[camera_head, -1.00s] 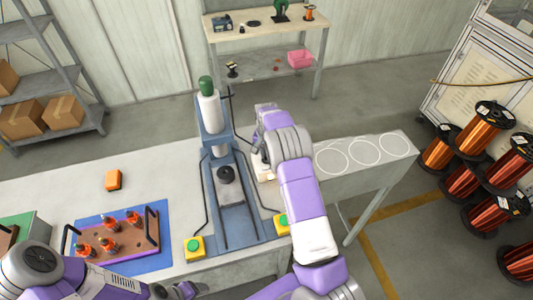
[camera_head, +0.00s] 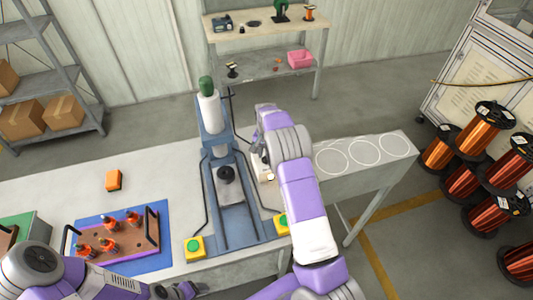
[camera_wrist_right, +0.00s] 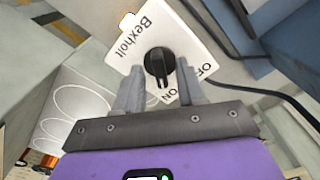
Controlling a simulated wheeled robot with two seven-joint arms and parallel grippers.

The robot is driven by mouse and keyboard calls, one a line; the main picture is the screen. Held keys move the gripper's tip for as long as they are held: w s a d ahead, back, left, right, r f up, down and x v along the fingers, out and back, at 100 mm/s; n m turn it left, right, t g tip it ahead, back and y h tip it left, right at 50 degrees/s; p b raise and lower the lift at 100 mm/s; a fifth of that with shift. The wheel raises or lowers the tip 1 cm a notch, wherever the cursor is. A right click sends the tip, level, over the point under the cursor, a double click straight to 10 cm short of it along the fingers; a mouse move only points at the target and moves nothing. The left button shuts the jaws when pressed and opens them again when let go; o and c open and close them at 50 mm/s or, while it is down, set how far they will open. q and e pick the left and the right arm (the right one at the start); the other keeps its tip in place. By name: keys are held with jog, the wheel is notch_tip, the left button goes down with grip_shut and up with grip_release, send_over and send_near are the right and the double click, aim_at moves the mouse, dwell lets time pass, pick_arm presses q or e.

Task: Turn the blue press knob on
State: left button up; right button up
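The blue press (camera_head: 213,115) stands in the middle of the table. Beside it is a white control box (camera_head: 264,173), partly hidden by my right arm. In the right wrist view the box's white face (camera_wrist_right: 142,40) reads "Bexholt", "OFF" and "ON" and bears a round black knob (camera_wrist_right: 159,63). My right gripper (camera_wrist_right: 160,68) is open, with its fingertips on either side of the knob; I cannot tell whether they touch it. My left gripper (camera_head: 180,290) is low at the front edge, away from the press; its opening is unclear.
Two yellow button boxes, the left one (camera_head: 194,247) and the right one (camera_head: 281,224), flank the press base. A blue mat (camera_head: 155,263) with a tray of several orange-and-dark parts lies at left. A black cable (camera_wrist_right: 285,98) runs beside the knob.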

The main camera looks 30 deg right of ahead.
notch_tip(320, 180, up, 8)
jog(key=shift+f, duration=0.2)
dwell(0.3)
dwell(0.4)
